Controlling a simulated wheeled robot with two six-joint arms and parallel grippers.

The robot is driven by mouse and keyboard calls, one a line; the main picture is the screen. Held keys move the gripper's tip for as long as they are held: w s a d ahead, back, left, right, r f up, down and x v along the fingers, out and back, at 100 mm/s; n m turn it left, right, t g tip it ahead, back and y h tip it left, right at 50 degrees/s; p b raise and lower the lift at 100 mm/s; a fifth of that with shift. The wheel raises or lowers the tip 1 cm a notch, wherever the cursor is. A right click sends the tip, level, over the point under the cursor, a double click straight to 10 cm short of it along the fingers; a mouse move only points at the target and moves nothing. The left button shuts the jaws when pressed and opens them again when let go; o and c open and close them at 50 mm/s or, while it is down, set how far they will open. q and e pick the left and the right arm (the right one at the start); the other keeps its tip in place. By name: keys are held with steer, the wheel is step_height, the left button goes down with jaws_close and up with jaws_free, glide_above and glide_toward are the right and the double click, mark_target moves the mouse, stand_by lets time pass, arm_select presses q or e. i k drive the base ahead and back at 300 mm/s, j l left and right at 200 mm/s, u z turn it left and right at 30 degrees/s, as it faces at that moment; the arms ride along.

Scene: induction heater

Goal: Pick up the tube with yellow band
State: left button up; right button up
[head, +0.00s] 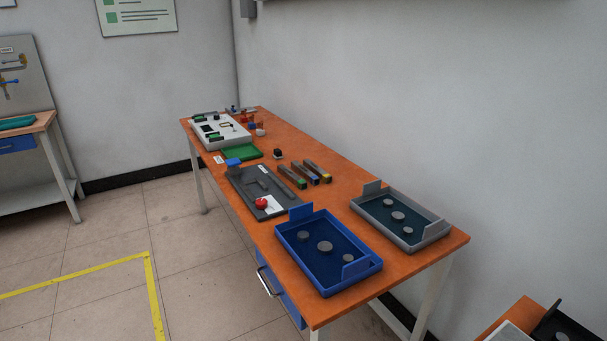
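The tube with the yellow band (317,171) lies on the orange table, at the right end of a row of three dark tubes. Its yellow band is at its near end. Beside it lie a tube with a blue band (304,173) and, further left, a tube with a green band (291,177). The three lie roughly parallel with small gaps. Neither of my grippers is in view.
The orange table (345,180) stands near the wall. A dark panel with a red button (261,203) lies left of the tubes. A blue tray (290,252) and a grey tray (425,238) with round discs stand nearer. A white device (225,130) and green tray (242,152) sit further back.

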mark_target(317, 171)
steer(key=i+j+z, duration=0.1)
steer(key=i+j, duration=0.25)
steer(key=j, duration=0.3)
steer(key=i+j+z, duration=0.15)
steer(key=j, duration=0.2)
steer(key=i+j, duration=0.2)
steer(key=j, duration=0.15)
steer(key=i+j+z, duration=0.15)
steer(key=j, duration=0.15)
steer(key=i+j, duration=0.1)
steer(key=j, duration=0.3)
steer(key=i+j+z, duration=0.15)
steer(key=j, duration=0.2)
